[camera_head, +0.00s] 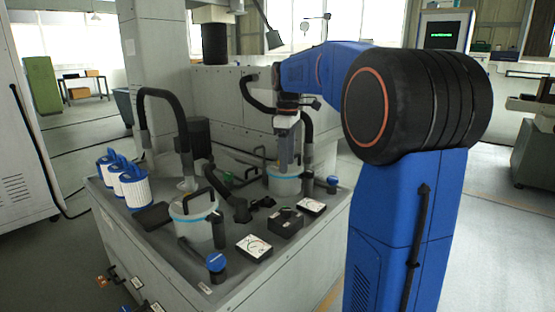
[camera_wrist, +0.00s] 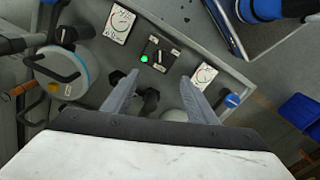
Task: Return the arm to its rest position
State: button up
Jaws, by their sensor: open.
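My arm (camera_head: 330,68) is blue with a large black joint and reaches out over the grey filter unit (camera_head: 220,285). My gripper (camera_head: 286,150) hangs pointing down over the far right part of the unit, by the rear canister (camera_head: 284,182). From the head view I cannot tell whether it touches that canister. In the wrist view the two grey fingers of my gripper (camera_wrist: 159,80) are spread apart, with nothing held between them. Below them are a small box with a green light (camera_wrist: 157,55) and two white gauges, one at upper left (camera_wrist: 120,23), one at right (camera_wrist: 204,75).
A front canister with a handle (camera_head: 193,217), white pleated filters (camera_head: 122,180), black hoses (camera_head: 165,105) and a blue-capped post (camera_head: 217,264) crowd the unit top. A pillar (camera_head: 155,70) stands behind. A blue bin (camera_wrist: 300,112) is at right. Open floor (camera_head: 490,230) lies right.

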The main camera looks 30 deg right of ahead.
jog(key=s+a+f+m+t, duration=0.1)
jog(key=s+a+f, duration=0.4)
jog(key=s, duration=0.5)
jog(key=s+a+f+m+t, duration=0.2)
jog(key=s+a+f+m, duration=0.2)
jog(key=s, duration=0.6)
jog(key=s+a+f+m+t, duration=0.1)
jog(key=s+a+f+m, duration=0.2)
jog(key=s+a+f, duration=0.3)
jog(key=s+a, duration=0.1)
jog(key=s, duration=0.3)
jog(key=shift+f+t, duration=0.2)
jog(key=shift+t, duration=0.2)
